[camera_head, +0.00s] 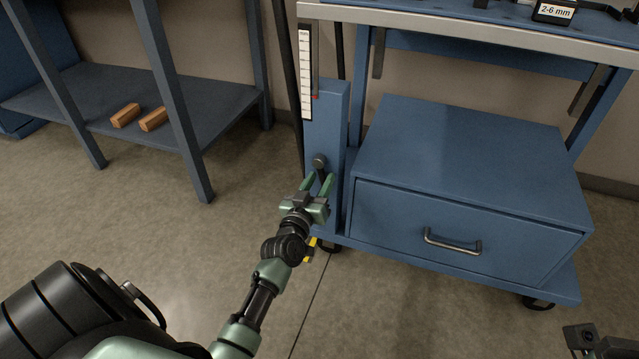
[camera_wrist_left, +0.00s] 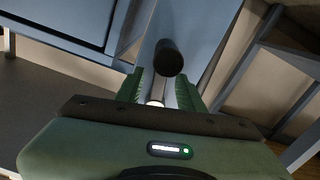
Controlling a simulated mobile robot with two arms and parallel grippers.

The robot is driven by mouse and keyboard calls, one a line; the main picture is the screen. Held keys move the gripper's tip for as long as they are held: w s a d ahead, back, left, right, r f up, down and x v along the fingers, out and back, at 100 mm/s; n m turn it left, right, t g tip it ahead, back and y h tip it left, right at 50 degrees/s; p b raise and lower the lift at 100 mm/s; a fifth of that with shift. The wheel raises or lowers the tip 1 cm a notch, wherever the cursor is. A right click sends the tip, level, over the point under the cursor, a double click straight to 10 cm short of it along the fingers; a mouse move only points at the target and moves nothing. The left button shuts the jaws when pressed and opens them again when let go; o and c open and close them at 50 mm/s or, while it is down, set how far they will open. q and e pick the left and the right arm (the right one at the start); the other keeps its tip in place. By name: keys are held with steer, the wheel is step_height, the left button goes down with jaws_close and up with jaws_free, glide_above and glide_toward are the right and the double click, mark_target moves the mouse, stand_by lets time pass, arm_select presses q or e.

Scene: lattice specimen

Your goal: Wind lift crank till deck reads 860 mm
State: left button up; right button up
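The lift cart has a blue deck with a pale front edge (camera_head: 450,27) and a blue column (camera_head: 327,125). A white scale (camera_head: 305,75) with dark marks runs up the column, and a small red pointer (camera_head: 315,97) sits near its lower part. The numbers are too small to read. The crank's dark round knob (camera_head: 319,161) is low on the column's front. My left gripper (camera_head: 318,183) is open just below the knob. In the left wrist view the knob (camera_wrist_left: 168,58) appears between and beyond the green fingertips, with gaps both sides. Only part of my right wrist shows, bottom right.
A blue drawer cabinet (camera_head: 470,220) with a metal handle fills the cart's lower part, right of the column. A blue workbench shelf (camera_head: 215,103) at left holds two orange-brown blocks (camera_head: 139,116). A label box (camera_head: 554,11) stands on the deck. The floor in front is clear.

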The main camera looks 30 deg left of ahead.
arm_select(q)
jaws_close()
stand_by(1.4)
